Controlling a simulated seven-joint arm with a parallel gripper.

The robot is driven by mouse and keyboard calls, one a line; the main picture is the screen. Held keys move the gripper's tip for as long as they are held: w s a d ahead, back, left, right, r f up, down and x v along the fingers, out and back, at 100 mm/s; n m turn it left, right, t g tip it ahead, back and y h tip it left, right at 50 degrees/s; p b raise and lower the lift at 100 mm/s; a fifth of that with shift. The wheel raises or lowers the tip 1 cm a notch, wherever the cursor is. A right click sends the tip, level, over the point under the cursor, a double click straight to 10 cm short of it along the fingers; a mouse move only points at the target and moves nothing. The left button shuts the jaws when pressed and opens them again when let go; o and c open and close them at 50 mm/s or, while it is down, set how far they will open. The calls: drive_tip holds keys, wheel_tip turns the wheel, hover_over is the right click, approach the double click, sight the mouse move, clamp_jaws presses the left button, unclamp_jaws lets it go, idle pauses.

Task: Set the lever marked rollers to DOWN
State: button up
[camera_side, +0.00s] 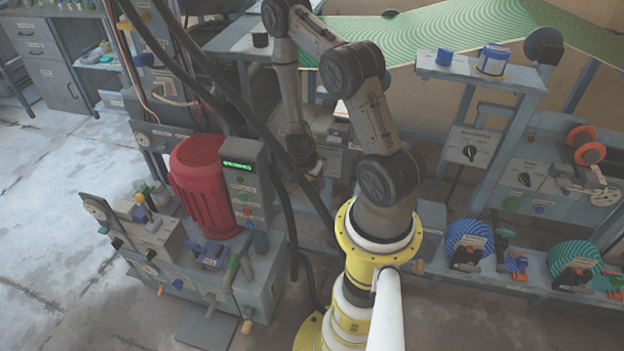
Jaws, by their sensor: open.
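My gripper (312,176) hangs at the end of my arm near the middle of the picture, just right of the grey control box with a green display (237,164). It is small and dark here; I see nothing held in it, and it is open. Several levers and knobs show on the grey machine at left, among them a tan-tipped lever (247,326) at its lower front and a green-topped handle (143,190) at its left. The labels are too small to read, so I cannot tell which lever is marked rollers or how it is set.
A red motor (203,180) stands on the machine beside the control box. Dark hoses (235,105) run down past it close to my arm. A shelf with blue and green rolls (468,240) is at right. The concrete floor (50,220) at left is clear.

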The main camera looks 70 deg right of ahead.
clamp_jaws()
idle(0.3)
idle(1.1)
